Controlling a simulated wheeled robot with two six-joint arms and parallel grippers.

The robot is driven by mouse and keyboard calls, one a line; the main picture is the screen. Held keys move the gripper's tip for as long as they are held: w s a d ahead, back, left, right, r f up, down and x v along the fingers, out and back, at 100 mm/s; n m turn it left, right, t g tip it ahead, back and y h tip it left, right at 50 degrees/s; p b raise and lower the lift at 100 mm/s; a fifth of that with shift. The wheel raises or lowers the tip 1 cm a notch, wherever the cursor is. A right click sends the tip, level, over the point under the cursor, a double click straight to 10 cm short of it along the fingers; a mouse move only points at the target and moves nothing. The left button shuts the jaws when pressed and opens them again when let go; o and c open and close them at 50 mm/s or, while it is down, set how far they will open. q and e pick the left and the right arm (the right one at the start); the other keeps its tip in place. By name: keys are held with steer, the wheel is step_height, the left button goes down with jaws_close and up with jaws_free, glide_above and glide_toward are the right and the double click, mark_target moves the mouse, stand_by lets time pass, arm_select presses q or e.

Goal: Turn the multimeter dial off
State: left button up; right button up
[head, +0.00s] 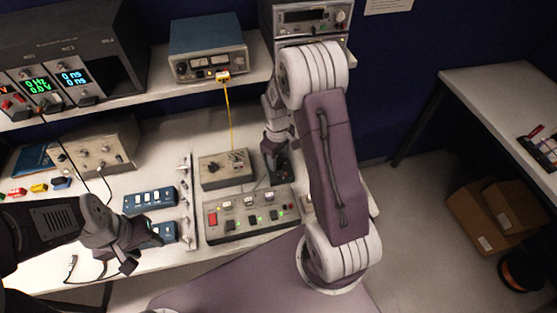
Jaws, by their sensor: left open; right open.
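I cannot tell for sure which instrument is the multimeter. My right gripper (275,152) is open and points down at the bench, close to the right side of a small grey box with knobs (226,168). A dark object below its fingers is mostly hidden by my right arm, and no dial can be made out there. My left gripper (130,258) is open and empty at the bench's front edge, in front of the blue switch boxes (150,200).
A panel with a red switch and green lights (250,212) lies in front of the grey box. A blue-grey instrument (208,50) with a yellow cable sits on the shelf. Cardboard boxes (495,210) lie on the floor under the right table (500,95). Floor between the tables is clear.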

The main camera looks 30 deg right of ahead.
mark_target(278, 164)
step_height(278, 164, up, 8)
steer(key=shift+s+a+f, duration=0.1)
steer(key=shift+s, duration=0.05)
stand_by(0.4)
steer(key=s+a+m+t, duration=0.1)
steer(key=s+a+m, duration=0.4)
steer(key=s, duration=0.7)
steer(key=shift+s+a+f+m+y, duration=0.25)
steer(key=shift+s+a+m+y, duration=0.05)
steer(key=shift+a, duration=0.7)
steer(key=shift+s, duration=0.1)
